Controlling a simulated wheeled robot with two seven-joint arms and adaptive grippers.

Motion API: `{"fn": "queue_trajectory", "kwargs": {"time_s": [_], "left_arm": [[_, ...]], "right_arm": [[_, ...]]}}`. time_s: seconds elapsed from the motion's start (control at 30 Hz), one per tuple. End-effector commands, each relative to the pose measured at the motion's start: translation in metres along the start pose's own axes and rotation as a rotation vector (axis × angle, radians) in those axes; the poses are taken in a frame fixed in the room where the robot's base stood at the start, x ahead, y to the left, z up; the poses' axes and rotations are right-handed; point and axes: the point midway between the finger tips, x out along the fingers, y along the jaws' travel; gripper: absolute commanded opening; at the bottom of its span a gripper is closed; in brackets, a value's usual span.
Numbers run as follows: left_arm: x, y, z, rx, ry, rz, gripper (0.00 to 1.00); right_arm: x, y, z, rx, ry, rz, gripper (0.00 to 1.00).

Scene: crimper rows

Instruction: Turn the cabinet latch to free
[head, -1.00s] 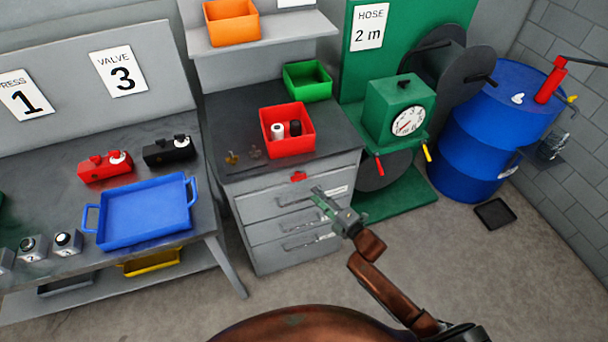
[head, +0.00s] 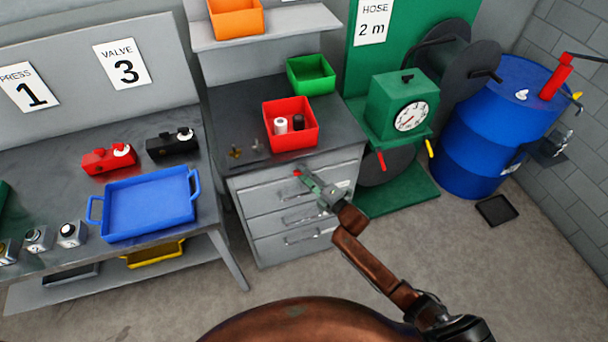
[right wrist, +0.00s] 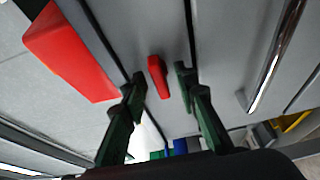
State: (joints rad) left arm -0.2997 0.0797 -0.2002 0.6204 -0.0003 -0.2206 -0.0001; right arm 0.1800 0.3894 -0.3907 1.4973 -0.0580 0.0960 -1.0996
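The grey drawer cabinet (head: 255,205) stands in the middle of the head view. Its red latch (head: 297,173) is at the top of the front face, mostly hidden behind my right gripper (head: 306,176). In the right wrist view the red latch (right wrist: 158,76) lies between the two green fingertips of my right gripper (right wrist: 157,78). The fingers are apart, with a gap showing on each side of the latch. Whether the fingertips reach past its face is hard to tell. My left gripper is not in view.
A red bin (head: 290,126) with a white and a black item sits on the cabinet top, near a green bin (head: 311,74). Drawer handles (head: 303,236) stick out below. A workbench with a blue tray (head: 148,205) stands at left. Open floor lies in front.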

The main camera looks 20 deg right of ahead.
Motion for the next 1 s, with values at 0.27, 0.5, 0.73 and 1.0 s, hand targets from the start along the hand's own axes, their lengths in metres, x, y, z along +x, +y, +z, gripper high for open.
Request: {"fn": "queue_trajectory", "kwargs": {"time_s": [0.27,0.5,0.73,1.0], "left_arm": [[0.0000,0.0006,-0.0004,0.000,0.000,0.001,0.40],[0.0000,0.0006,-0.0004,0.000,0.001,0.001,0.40],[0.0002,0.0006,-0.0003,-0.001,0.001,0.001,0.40],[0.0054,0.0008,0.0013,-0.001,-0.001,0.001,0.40]], "right_arm": [[-0.0003,0.0000,0.0001,0.000,0.000,0.000,0.12],[-0.0004,-0.0001,0.0002,0.000,0.000,0.000,0.00],[-0.0005,-0.0003,0.0003,0.002,-0.001,0.000,0.00],[-0.0007,-0.0025,0.0007,0.060,-0.002,0.023,0.00]]}}
